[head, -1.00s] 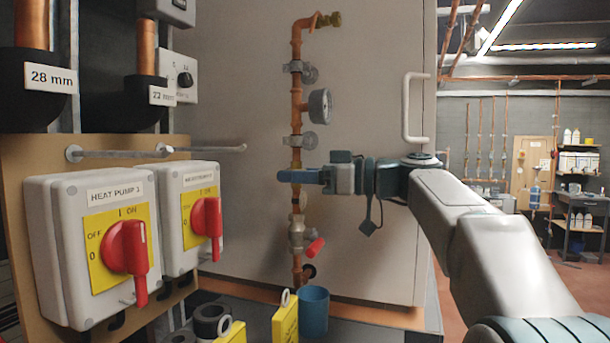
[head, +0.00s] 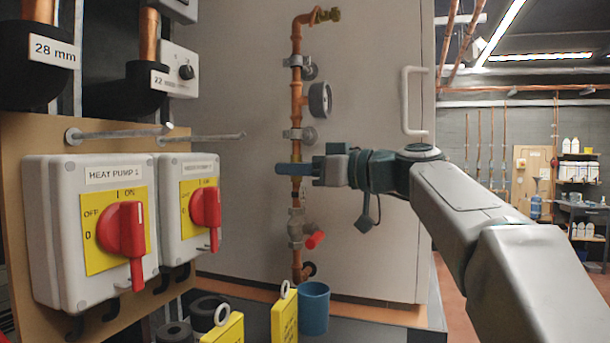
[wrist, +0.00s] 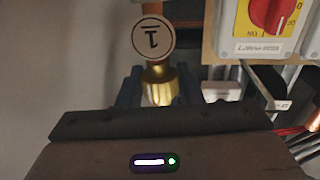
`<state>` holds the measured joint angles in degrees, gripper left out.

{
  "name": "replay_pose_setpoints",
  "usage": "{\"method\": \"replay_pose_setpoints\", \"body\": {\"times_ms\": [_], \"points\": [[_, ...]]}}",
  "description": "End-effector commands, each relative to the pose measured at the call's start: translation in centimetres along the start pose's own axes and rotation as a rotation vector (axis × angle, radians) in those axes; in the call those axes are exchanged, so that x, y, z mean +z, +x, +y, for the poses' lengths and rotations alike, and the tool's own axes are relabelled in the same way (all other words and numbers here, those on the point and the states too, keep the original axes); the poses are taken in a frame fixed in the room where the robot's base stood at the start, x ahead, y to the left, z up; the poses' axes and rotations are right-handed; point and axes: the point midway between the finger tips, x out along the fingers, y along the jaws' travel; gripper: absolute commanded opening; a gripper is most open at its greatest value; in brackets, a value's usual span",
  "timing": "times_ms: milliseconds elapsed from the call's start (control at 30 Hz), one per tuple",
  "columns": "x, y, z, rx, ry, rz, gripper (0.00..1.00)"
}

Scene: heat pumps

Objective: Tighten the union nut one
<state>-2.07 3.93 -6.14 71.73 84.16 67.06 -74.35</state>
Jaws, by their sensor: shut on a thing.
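The brass union nut (wrist: 158,82) sits between the two fingers of my gripper (wrist: 158,92) in the wrist view. The fingers are shut on it, one on each side. A round tag marked 1 (wrist: 153,37) shows upside down just beyond the nut. In the head view, my gripper (head: 286,169) reaches from the right to the vertical copper pipe (head: 296,110), below the pressure gauge. Its blue fingers hide the nut there.
A gauge (head: 320,99) and a red-handled valve (head: 314,240) are on the same pipe, above and below my gripper. Switch boxes (head: 90,230) and metal rods (head: 200,137) stand to the left. A blue cup (head: 314,308) stands below. A white handle (head: 413,100) is on the panel.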

Motion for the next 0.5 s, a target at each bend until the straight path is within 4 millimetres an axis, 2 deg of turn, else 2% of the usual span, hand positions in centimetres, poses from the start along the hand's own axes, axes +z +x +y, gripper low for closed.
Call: {"method": "replay_pose_setpoints", "body": {"times_ms": [500], "points": [[0.09, -0.05, 0.0, 0.151, -0.001, 0.001, 0.03]]}}
